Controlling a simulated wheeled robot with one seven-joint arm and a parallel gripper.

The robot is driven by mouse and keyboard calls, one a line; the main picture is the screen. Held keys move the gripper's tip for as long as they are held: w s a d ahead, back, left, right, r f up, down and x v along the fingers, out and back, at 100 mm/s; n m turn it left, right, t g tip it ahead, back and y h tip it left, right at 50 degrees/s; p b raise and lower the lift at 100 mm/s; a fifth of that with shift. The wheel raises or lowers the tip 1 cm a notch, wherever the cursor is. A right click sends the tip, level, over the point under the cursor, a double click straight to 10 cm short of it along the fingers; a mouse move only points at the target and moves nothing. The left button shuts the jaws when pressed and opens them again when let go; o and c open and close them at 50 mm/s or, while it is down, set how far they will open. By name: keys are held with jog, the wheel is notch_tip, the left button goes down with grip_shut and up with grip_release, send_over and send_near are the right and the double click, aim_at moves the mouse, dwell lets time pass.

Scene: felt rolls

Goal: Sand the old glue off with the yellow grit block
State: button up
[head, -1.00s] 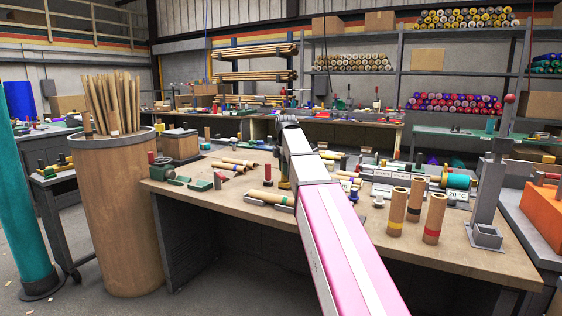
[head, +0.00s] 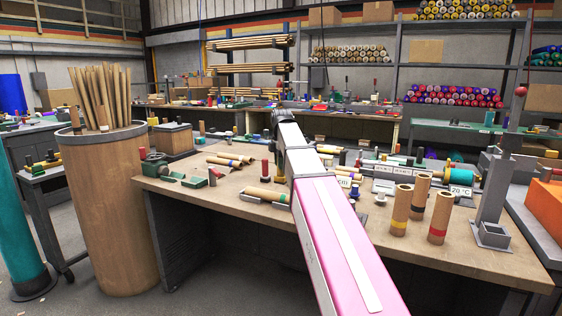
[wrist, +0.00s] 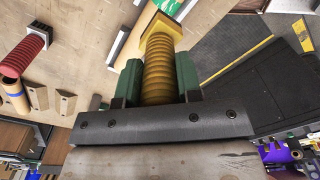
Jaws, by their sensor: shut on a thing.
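In the wrist view my gripper (wrist: 157,90) has green fingers shut on the ridged yellow handle of the yellow grit block (wrist: 160,58). The block's flat yellow end shows beyond the handle, at the top edge of the view. Whether it touches anything cannot be told. A cardboard tube with a blue band (head: 265,195) lies in a grey cradle on the bench (head: 330,222), just left of my arm. No old glue can be made out.
A red-handled tool (head: 265,171) stands behind the tube; a red ridged handle (wrist: 22,56) shows in the wrist view. Several upright tubes (head: 420,196) and a grey post stand at right. A big brown drum (head: 108,220) of sticks stands left. The bench's front strip is clear.

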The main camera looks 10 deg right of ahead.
aim_at(281, 174)
jog(key=shift+s+f, duration=0.1)
jog(key=shift+f, duration=1.65)
jog(key=shift+f, duration=0.65)
jog(key=shift+s, duration=0.1)
jog(key=shift+s+d+r, duration=0.1)
jog(key=shift+s+d, duration=0.4)
jog(key=shift+d, duration=0.25)
jog(key=shift+s+d+r, duration=0.1)
jog(key=shift+s+d, duration=0.4)
jog(key=shift+d, duration=0.2)
jog(key=shift+w+a, duration=0.1)
jog(key=shift+w, duration=0.05)
jog(key=shift+w+a+f, duration=0.1)
jog(key=shift+w+a, duration=0.4)
jog(key=shift+a, duration=0.2)
jog(key=shift+w+a+f, duration=0.1)
jog(key=shift+w+a, duration=0.35)
jog(key=shift+a, duration=0.25)
